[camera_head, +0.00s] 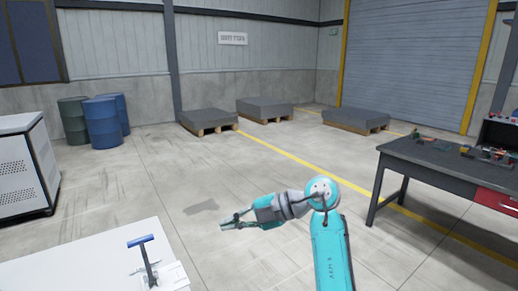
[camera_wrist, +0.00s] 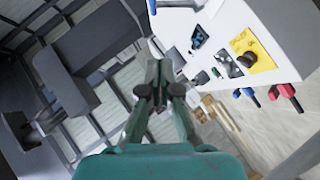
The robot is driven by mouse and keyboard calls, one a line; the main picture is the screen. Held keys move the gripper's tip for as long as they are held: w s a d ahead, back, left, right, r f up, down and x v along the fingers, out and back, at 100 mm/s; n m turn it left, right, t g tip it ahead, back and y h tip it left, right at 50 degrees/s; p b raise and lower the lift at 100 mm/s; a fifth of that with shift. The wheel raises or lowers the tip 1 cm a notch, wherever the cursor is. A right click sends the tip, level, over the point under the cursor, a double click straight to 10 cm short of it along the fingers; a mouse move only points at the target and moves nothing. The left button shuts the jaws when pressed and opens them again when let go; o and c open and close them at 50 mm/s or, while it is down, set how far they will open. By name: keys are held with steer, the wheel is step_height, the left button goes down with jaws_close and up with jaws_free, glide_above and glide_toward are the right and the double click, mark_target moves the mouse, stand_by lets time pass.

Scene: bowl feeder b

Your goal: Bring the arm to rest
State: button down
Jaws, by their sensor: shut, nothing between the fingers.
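My teal and grey arm reaches up from the bottom of the head view and bends to the left. My gripper (camera_head: 225,224) is at its end, over open floor, above and right of the white surface. In the wrist view my gripper (camera_wrist: 159,72) has its dark fingers together, with nothing between them. No object touches it in either view.
A white surface (camera_head: 85,265) with a blue-topped handle (camera_head: 141,240) is at lower left. A dark workbench (camera_head: 440,162) stands right. Blue barrels (camera_head: 102,123) and loaded pallets (camera_head: 207,121) are behind. The wrist view shows a white control panel (camera_wrist: 281,25) with a yellow-backed knob (camera_wrist: 247,59).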

steer(key=s+d+f+m+t+y, duration=0.1)
steer(key=s+d+f+y, duration=0.1)
steer(key=s+f+y, duration=0.5)
steer(key=s+d+f+m+t+y, duration=0.15)
steer(key=s+f, duration=0.35)
steer(key=s, duration=0.6)
steer(key=s+d+f+m+t+h, duration=0.3)
steer(key=s+d+f+m+h, duration=0.1)
steer(key=s+d+m+h, duration=0.3)
steer(key=s+d+f+m+t+h, duration=0.4)
steer(key=s+d+m+h, duration=0.3)
steer(key=s+m, duration=0.4)
steer(key=s+d+f+m+t+h, duration=0.4)
steer(key=s+d+m+h, duration=0.3)
steer(key=s, duration=0.8)
steer(key=shift+s+d+f+m+h, duration=0.35)
steer(key=shift+d+f+m, duration=0.45)
steer(key=shift+m, duration=0.35)
